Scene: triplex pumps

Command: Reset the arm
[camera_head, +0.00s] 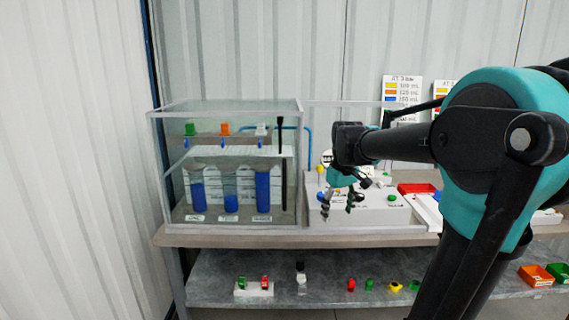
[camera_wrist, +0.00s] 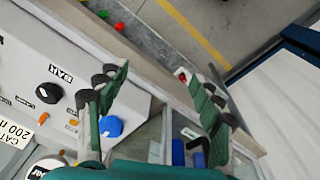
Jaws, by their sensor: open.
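My arm reaches in from the right in the head view, and my gripper (camera_head: 338,200) hangs in front of the white control box (camera_head: 375,214). In the wrist view my gripper (camera_wrist: 168,92) has its two green fingers spread wide apart with nothing between them. A blue knob (camera_wrist: 110,126) on the control box shows beside the left finger. Part of the control box is hidden behind my arm in the head view.
A clear tank case (camera_head: 225,106) with blue-filled cylinders stands left of my gripper. A red tray (camera_head: 416,188) lies to the right.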

